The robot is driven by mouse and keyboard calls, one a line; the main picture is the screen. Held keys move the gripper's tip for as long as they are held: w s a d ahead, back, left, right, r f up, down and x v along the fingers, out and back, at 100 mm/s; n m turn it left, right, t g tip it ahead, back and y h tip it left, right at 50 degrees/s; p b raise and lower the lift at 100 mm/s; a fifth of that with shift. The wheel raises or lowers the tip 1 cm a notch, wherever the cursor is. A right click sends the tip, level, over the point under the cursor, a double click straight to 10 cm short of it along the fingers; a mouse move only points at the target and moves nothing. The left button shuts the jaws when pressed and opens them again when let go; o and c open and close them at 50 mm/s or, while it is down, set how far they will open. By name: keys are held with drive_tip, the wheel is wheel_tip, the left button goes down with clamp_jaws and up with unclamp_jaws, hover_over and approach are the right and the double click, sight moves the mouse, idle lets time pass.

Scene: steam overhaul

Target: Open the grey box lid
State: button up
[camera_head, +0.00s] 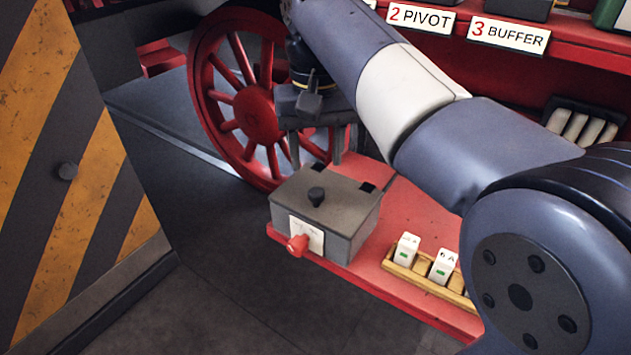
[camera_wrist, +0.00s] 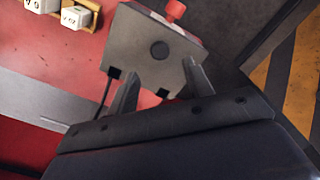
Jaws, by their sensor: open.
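The grey box (camera_head: 350,239) sits on the red shelf near its front left corner. Its lid (camera_head: 327,194) is closed, with a dark round knob (camera_head: 316,196) on top. A red knob (camera_head: 297,245) and a white label are on its front face. My gripper (camera_head: 310,105) is above and behind the box in the head view, clear of the lid. In the wrist view, my gripper (camera_wrist: 160,85) is open and empty, its fingers either side of the lower part of the lid (camera_wrist: 140,50). The lid knob also shows there (camera_wrist: 159,49); contact cannot be told.
A wooden rack (camera_head: 425,277) with white marked blocks stands right of the box on the red shelf (camera_head: 375,275). A red spoked wheel (camera_head: 255,113) is behind. A striped yellow-black panel (camera_head: 65,180) stands at left. Open floor lies between the panel and the shelf.

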sight(317, 192)
wheel_tip(317, 192, down, 7)
drive_tip(key=shift+r, duration=0.1)
drive_tip(key=shift+c, duration=0.4)
clamp_jaws()
idle(0.4)
